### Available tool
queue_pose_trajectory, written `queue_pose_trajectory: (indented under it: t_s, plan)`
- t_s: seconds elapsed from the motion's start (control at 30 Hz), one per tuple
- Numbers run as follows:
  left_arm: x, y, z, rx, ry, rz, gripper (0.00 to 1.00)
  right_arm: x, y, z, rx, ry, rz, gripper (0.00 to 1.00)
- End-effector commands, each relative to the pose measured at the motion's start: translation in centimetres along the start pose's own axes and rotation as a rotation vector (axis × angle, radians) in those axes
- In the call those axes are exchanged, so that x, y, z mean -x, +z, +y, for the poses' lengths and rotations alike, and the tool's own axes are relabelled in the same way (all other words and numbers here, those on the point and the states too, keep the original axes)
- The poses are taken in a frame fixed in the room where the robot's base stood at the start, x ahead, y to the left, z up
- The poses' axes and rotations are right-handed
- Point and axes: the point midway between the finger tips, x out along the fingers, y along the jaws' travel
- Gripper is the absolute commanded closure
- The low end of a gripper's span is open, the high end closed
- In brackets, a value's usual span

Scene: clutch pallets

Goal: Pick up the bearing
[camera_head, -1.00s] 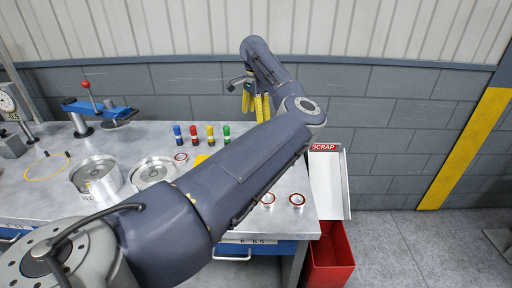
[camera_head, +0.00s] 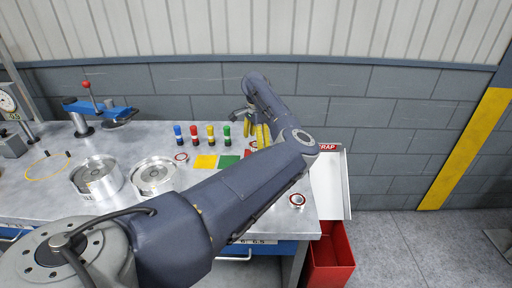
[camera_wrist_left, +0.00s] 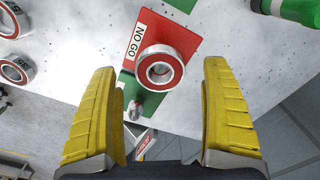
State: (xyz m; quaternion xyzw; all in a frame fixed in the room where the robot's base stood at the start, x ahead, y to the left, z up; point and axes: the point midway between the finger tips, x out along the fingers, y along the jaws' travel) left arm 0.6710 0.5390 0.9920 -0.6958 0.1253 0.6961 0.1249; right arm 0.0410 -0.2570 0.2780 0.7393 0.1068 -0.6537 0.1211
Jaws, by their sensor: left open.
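A bearing (camera_wrist_left: 160,68) with a red ring and a metal rim shows in the left wrist view, over the edge of the red NO GO card (camera_wrist_left: 178,36). My left gripper (camera_wrist_left: 163,110) is open, its yellow fingers on either side below the bearing in that picture, with nothing between them. In the head view the yellow fingers (camera_head: 259,136) are above the table's back right part, partly behind my arm. The bearing under them is hidden there. Other bearings lie on the table, one near the front right edge (camera_head: 297,200) and one near the coloured plugs (camera_head: 181,157). My right gripper is not in view.
Several coloured plugs (camera_head: 210,135) stand behind yellow (camera_head: 205,162) and green (camera_head: 229,161) cards. Two metal housings (camera_head: 154,175) (camera_head: 97,178) and a blue press (camera_head: 100,110) are at left. A red scrap bin (camera_head: 330,255) stands off the table's right end.

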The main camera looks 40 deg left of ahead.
Motion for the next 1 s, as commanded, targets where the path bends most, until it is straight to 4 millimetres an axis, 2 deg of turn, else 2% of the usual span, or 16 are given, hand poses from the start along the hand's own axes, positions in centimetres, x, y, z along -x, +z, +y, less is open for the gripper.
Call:
queue_pose_trajectory:
  t_s: [0.2,0.53,1.0]
  plan:
    - [-1.9,0.0,0.0,0.0,0.0,0.0,0.18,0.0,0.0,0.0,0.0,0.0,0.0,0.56]
    - [-2.2,0.0,0.0,0.0,-0.001,0.0,0.18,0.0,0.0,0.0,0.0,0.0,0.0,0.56]
    - [-2.2,0.0,0.0,0.0,-0.001,0.0,0.72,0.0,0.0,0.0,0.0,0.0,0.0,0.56]
